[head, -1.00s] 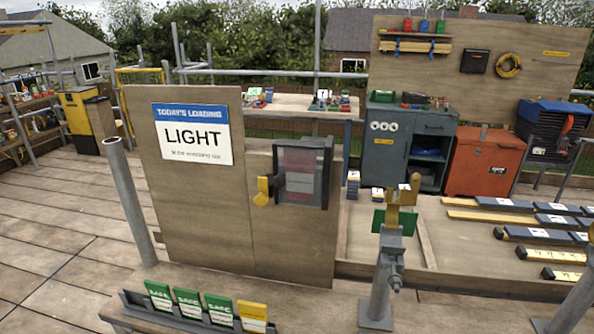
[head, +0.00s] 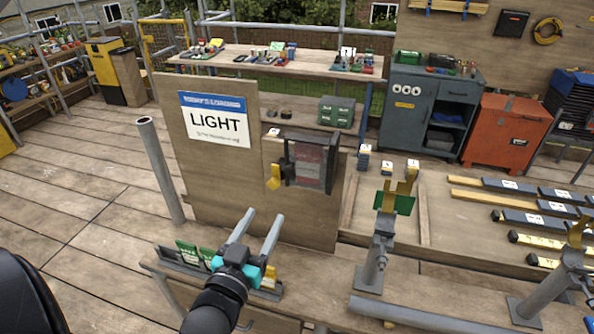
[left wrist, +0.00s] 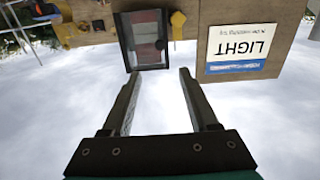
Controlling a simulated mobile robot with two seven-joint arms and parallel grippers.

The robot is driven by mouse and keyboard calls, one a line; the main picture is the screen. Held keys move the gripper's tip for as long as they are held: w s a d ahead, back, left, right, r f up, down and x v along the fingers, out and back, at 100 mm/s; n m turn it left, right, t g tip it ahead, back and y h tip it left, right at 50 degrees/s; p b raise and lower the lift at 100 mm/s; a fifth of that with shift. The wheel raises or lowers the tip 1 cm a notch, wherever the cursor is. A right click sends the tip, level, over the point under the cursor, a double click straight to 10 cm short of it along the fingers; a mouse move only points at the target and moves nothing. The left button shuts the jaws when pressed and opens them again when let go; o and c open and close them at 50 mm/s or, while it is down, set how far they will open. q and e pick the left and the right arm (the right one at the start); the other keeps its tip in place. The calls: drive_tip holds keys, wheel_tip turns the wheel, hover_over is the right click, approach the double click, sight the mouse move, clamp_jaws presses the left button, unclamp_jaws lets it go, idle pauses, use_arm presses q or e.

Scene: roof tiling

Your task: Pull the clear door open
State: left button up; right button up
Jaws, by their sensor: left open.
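The clear door (head: 312,165) is a dark-framed transparent panel on the front of the upright wooden board, with reddish and grey shapes behind it. It looks closed. A yellow handle-like piece (head: 274,178) sits at its left side. My left gripper (head: 264,213) is open and empty, in front of and below the door, its two grey fingers pointing toward the board. In the left wrist view the clear door (left wrist: 146,42) and the yellow piece (left wrist: 177,22) appear inverted, beyond the open fingertips (left wrist: 159,73). The gripper touches neither. My right gripper is not in view.
The wooden board (head: 215,185) carries a LIGHT sign (head: 214,120). A rack of green and yellow cards (head: 190,256) stands below, partly behind my left gripper. A grey post (head: 160,170) rises at left and a metal stand (head: 378,250) at right.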

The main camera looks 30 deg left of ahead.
sight(288, 171)
use_arm(q)
drive_tip(key=p+x, duration=0.1)
drive_tip(key=x, duration=1.4)
drive_tip(key=shift+w, duration=0.1)
clamp_jaws()
idle(1.2)
